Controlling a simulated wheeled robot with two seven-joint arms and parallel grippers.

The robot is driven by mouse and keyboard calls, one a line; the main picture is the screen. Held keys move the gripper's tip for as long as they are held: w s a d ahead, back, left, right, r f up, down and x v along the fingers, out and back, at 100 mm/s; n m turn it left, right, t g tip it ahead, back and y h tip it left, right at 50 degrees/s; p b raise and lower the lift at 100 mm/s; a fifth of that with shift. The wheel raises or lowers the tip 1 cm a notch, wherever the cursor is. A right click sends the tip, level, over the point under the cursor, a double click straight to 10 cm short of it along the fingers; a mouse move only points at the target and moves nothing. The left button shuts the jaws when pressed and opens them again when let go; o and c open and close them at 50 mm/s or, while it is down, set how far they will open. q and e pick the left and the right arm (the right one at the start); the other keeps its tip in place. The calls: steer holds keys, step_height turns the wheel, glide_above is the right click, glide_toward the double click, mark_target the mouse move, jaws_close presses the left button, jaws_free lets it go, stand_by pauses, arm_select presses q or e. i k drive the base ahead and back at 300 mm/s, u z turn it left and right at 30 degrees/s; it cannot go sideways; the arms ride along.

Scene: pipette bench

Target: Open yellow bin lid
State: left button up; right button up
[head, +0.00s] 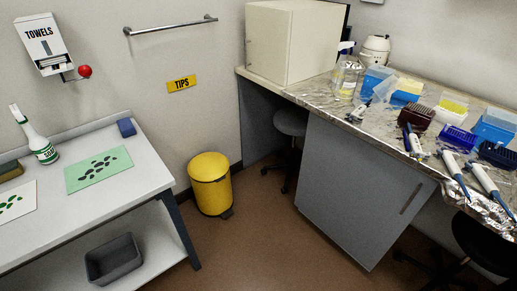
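A yellow bin (211,188) stands on the brown floor near the back wall, between the white table and the grey cabinet. Its domed yellow lid (208,166) looks shut. A dark pedal (227,213) sticks out at the base of the bin, toward the lower right. A yellow sign reading TIPS (181,84) is on the wall above the bin. Neither of my grippers shows in the head view.
A white table (150,176) with a lower shelf is at the left, its dark leg close to the bin. A grey cabinet (355,190) under the cluttered bench and a dark stool (290,122) are to the right. Open floor (255,245) lies in front of the bin.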

mark_target(207, 166)
steer(key=z, duration=0.35)
steer(key=i, duration=1.2)
steer(key=z, duration=0.25)
